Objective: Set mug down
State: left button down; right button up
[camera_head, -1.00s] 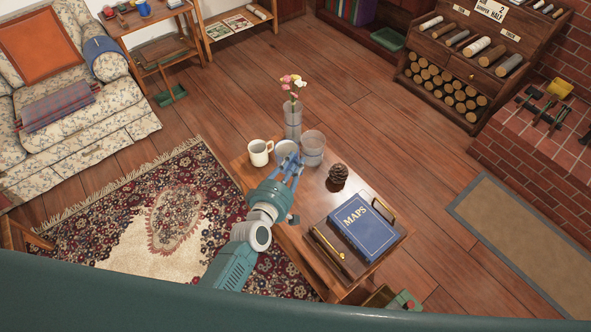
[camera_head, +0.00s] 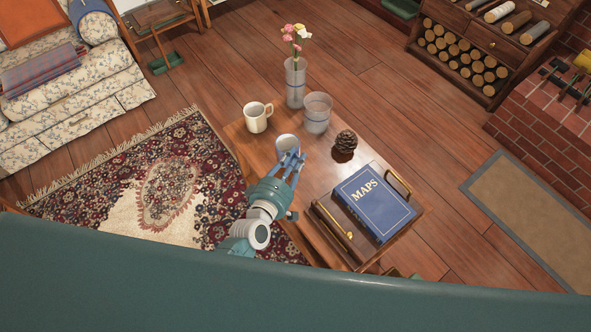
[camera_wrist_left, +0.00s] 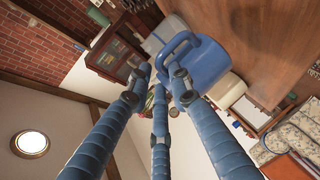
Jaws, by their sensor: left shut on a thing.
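A blue mug (camera_wrist_left: 203,68) is held at the fingertips of my left gripper (camera_wrist_left: 165,88), its handle between the fingers in the left wrist view. In the head view the mug (camera_head: 287,144) shows its pale inside, over the far half of the wooden table (camera_head: 245,143). My left gripper (camera_head: 288,163) is shut on it, on its near side. I cannot tell whether the mug's base touches the tabletop. My right gripper is not in view.
A cream mug (camera_head: 257,118), a glass tumbler (camera_head: 317,113) and a flower vase (camera_head: 295,84) stand beyond the held mug. A pinecone (camera_head: 345,143) is to its right. A blue MAPS book (camera_head: 374,204) lies on a tray nearer. Some bare tabletop surrounds the mug.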

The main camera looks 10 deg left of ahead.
pick_arm(q)
notch_tip(320, 180, down, 4)
jog(key=b, duration=0.3)
jog(key=shift+s+a+b, duration=0.1)
jog(key=shift+b, duration=0.2)
jog(key=shift+f, duration=0.15)
jog(key=shift+w, duration=0.2)
jog(key=shift+s, duration=0.1)
jog(key=c, duration=1.7)
grip_release()
jog(key=shift+s, duration=0.1)
jog(key=shift+o, duration=0.7)
